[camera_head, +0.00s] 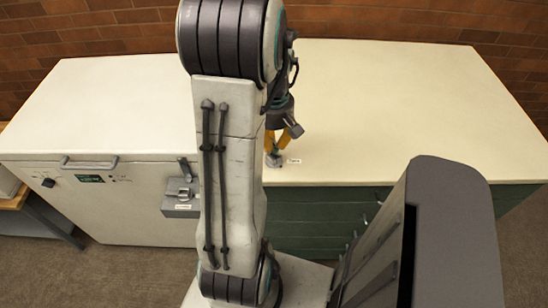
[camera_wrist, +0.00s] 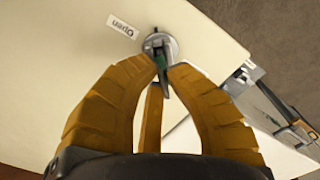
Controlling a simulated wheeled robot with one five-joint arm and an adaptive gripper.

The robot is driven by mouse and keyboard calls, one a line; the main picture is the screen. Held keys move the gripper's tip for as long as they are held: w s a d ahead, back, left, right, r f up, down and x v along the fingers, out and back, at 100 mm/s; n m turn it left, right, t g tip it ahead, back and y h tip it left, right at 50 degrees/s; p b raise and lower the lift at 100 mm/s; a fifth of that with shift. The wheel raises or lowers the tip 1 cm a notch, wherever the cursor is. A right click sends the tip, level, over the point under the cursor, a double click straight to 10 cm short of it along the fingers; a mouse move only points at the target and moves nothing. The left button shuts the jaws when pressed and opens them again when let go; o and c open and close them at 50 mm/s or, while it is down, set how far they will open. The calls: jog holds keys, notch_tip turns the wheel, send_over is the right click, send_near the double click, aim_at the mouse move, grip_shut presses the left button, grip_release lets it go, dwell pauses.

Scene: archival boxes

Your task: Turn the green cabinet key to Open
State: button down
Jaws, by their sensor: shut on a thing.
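The green key (camera_wrist: 162,76) stands in a round silver lock (camera_wrist: 172,47) on the cream cabinet top, seen in the wrist view. My gripper (camera_wrist: 167,72) has its yellow fingers shut on the key from both sides, so only a narrow green part shows between the tips. A white label reading "Open" (camera_wrist: 122,27) lies beside the lock. In the head view, my gripper (camera_head: 275,149) is at the front edge of the cream top, over the lock (camera_head: 273,160), with the label (camera_head: 293,161) to its right. The green key cannot be made out there.
The cream top (camera_head: 400,110) is broad and clear. Green drawers (camera_head: 320,215) are below it. A white chest (camera_head: 110,115) with a metal latch (camera_head: 182,190) stands at the left. My arm covers the middle of the head view. A brick wall (camera_head: 400,20) is behind.

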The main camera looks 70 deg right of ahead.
jog(key=shift+a+f, duration=0.1)
jog(key=n, duration=0.4)
jog(key=shift+n, duration=1.4)
jog(key=shift+n, duration=1.5)
jog(key=c, duration=0.7)
grip_release()
jog(key=shift+c, duration=0.2)
jog(key=shift+r, duration=0.3)
